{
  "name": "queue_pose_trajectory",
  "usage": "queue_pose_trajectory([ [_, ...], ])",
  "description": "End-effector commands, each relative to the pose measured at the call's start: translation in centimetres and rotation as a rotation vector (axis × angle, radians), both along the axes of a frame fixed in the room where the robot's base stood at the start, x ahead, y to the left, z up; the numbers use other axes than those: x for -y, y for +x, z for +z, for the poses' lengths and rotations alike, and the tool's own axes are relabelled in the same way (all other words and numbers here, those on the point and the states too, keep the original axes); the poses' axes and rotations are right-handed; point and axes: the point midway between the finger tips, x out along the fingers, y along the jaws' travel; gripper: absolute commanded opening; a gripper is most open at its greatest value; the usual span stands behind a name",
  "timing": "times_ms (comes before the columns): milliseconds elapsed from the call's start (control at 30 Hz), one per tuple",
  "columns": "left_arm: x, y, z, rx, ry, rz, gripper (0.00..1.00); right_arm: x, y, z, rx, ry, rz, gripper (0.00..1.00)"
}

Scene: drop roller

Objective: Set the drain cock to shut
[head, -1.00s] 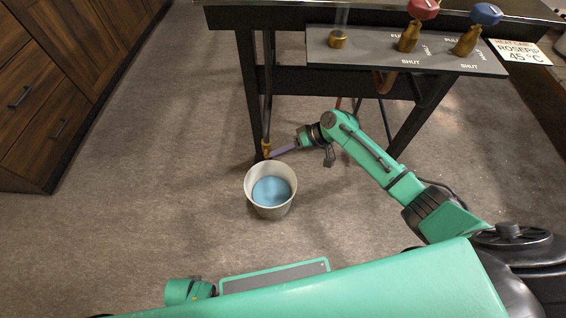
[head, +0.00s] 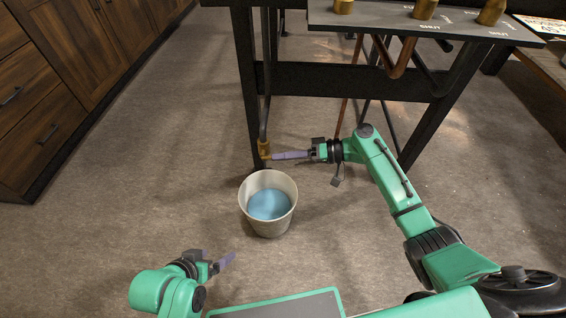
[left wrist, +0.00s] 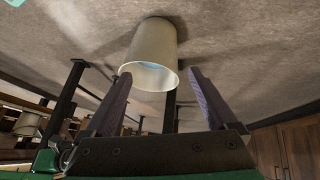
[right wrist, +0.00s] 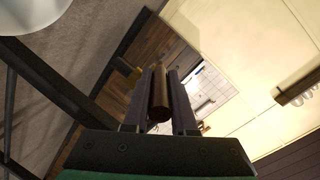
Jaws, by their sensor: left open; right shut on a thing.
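The brass drain cock (head: 264,149) sits at the low end of a dark vertical pipe under the bench. My right gripper (head: 275,156) reaches it from the right. In the right wrist view its fingers (right wrist: 163,78) are shut on a reddish-brown rod (right wrist: 159,92), which looks like the cock's handle. In the head view the fingers hide the handle, so its setting cannot be read. My left gripper (head: 230,260) is open and empty at the lower left, apart from the cock. The left wrist view shows its spread fingers (left wrist: 155,85).
A pale bucket (head: 283,222) holding blue liquid (head: 268,205) stands on the floor just below the cock; it also shows in the left wrist view (left wrist: 150,50). Dark bench legs (head: 425,125) stand behind the right arm. Wooden cabinets (head: 50,95) line the left.

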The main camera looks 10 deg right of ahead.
Motion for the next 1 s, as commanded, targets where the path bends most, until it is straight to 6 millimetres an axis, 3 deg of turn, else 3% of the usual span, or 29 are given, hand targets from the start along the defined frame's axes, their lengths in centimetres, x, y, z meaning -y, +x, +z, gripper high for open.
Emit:
queue_pose_trajectory([
  [33,1.4,0.3,-1.9,0.061,-0.048,-0.006,0.91,-0.1,-0.1,-1.1,0.004,0.025,0.001,0.00],
  [200,5.3,1.0,-3.7,0.273,-0.217,0.017,0.91,0.0,-0.1,-1.5,0.027,0.106,0.001,0.00],
  [300,6.2,1.1,-4.5,0.344,-0.271,0.037,0.91,0.0,-0.1,-1.7,0.036,0.147,0.002,0.00],
  [600,6.8,1.1,-6.1,0.425,-0.332,0.069,0.91,0.1,-0.1,-1.8,0.057,0.221,0.002,0.00],
  [1000,6.9,1.0,-6.2,0.443,-0.344,0.077,0.91,0.1,-0.1,-1.6,0.061,0.241,0.001,0.00],
])
